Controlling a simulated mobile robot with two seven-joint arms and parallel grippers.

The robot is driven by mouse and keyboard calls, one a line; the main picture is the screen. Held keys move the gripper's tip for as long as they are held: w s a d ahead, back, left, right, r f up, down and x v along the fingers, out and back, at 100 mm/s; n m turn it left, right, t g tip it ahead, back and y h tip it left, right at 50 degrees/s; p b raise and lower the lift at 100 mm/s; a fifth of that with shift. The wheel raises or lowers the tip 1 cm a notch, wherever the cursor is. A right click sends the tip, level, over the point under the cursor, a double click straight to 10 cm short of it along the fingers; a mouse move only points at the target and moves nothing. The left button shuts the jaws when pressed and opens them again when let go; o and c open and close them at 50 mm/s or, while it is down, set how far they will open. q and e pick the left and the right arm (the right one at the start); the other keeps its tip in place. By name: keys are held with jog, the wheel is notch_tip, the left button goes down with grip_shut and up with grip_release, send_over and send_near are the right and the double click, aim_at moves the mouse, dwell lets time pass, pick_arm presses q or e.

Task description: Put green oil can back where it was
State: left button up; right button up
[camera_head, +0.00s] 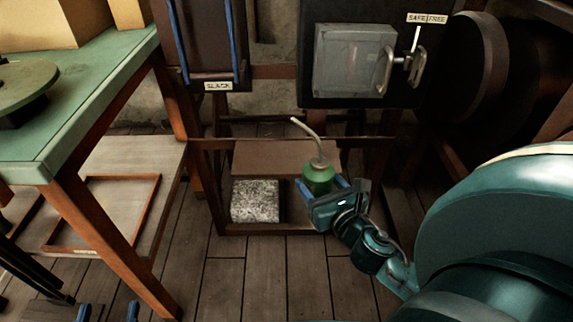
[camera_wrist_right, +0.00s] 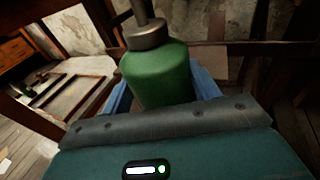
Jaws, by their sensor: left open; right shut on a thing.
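The green oil can (camera_head: 318,178) has a grey cap and a long thin bent spout, and it is roughly upright. My right gripper (camera_head: 322,187) is shut on its body, with the blue fingers on either side. In the right wrist view the green can (camera_wrist_right: 158,75) fills the space between the fingers. In the head view the can is in front of a low brown shelf (camera_head: 262,157); I cannot tell whether it touches it. My left gripper (camera_head: 108,312) shows only its blue fingertips at the bottom left edge, apart and empty.
A speckled pale block (camera_head: 255,207) sits in the low frame left of the can. A green-topped table (camera_head: 110,58) stands at the left, with a wooden lower shelf (camera_head: 115,165). A dark panel with a clear box (camera_head: 350,60) and handle is above. Floorboards in front are clear.

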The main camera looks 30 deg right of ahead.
jog(key=shift+w+d+f, duration=0.1)
jog(key=shift+w+f, duration=0.05)
jog(key=shift+f, duration=0.3)
jog(key=b+x, duration=0.1)
jog(key=x, duration=0.4)
jog(key=r+b+x, duration=0.1)
jog(key=x, duration=0.5)
jog(key=r+x, duration=0.1)
jog(key=x, duration=0.5)
jog(key=shift+w+d+b, duration=0.15)
jog(key=shift+w+b, duration=0.2)
jog(key=shift+b, duration=0.05)
jog(key=shift+w, duration=0.15)
notch_tip(320, 180, down, 3)
jog(key=b, duration=0.3)
jog(key=shift+b, duration=0.3)
jog(key=shift+f+b, duration=0.25)
jog(key=shift+b, duration=0.05)
pick_arm(q)
jog(key=d+t+h, duration=0.2)
jog(key=shift+w+d+m+h, duration=0.1)
jog(key=shift+m+h, duration=0.2)
jog(key=shift+h, duration=0.1)
pick_arm(e)
jog(key=shift+r, duration=0.1)
jog(key=o, duration=1.2)
jog(key=shift+f, duration=0.25)
jog(key=shift+c, duration=0.2)
